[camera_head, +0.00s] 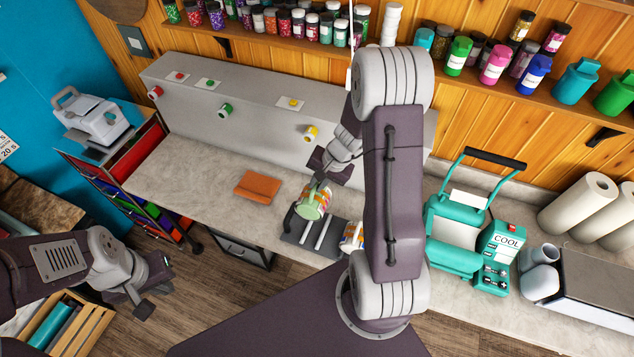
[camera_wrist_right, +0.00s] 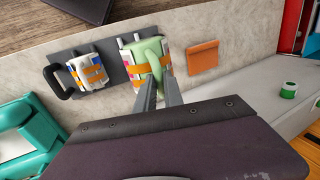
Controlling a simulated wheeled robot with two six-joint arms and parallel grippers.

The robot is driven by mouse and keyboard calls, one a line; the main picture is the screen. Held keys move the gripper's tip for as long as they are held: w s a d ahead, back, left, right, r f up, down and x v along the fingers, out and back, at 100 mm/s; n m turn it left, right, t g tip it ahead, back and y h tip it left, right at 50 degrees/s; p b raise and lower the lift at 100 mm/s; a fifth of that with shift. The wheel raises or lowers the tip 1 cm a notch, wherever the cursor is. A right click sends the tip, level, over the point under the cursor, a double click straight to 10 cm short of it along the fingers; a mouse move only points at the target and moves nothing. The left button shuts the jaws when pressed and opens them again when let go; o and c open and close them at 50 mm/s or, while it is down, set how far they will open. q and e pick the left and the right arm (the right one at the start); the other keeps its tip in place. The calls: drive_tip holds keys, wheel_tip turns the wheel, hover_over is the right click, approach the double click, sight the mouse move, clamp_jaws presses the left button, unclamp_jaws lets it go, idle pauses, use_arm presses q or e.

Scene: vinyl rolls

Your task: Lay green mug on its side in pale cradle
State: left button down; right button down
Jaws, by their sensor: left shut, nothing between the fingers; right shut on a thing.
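The green mug (camera_head: 313,204), with a patterned band, is at the left end of a dark tray. In the right wrist view the mug (camera_wrist_right: 136,49) shows its green handle towards the fingers. My right gripper (camera_head: 325,183) is shut on the mug; its fingers (camera_wrist_right: 158,84) meet at the handle. The mug looks tilted in the head view; whether it touches the tray is unclear. Pale bars (camera_head: 321,234), which look like the cradle, lie on the tray beside it. My left gripper (camera_head: 143,297) is shut and empty at the lower left, away from the counter.
The dark tray (camera_head: 294,239) has a handle and also carries a white mug (camera_wrist_right: 92,69) with blue and orange marks. An orange pad (camera_head: 258,187) lies to the left. A teal press (camera_head: 455,235) stands to the right. The counter's left part is clear.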

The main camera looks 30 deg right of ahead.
sight(326, 200)
drive_tip(key=shift+a+r+h+p, duration=0.1)
drive_tip(key=shift+r+h+p, duration=0.25)
drive_tip(key=shift+p, duration=1.1)
wheel_tip(326, 200, down, 16)
drive_tip(key=b, duration=1.7)
drive_tip(key=shift+f, duration=0.15)
drive_tip(key=shift+f+b, duration=0.75)
drive_tip(key=shift+b, duration=0.2)
drive_tip(key=c, duration=1.4)
unclamp_jaws()
drive_tip(key=shift+o, duration=0.2)
drive_tip(key=p+v, duration=0.1)
drive_tip(key=v, duration=0.8)
drive_tip(key=shift+w+r+p, duration=0.1)
drive_tip(key=shift+p, duration=0.3)
drive_tip(key=shift+g, duration=0.3)
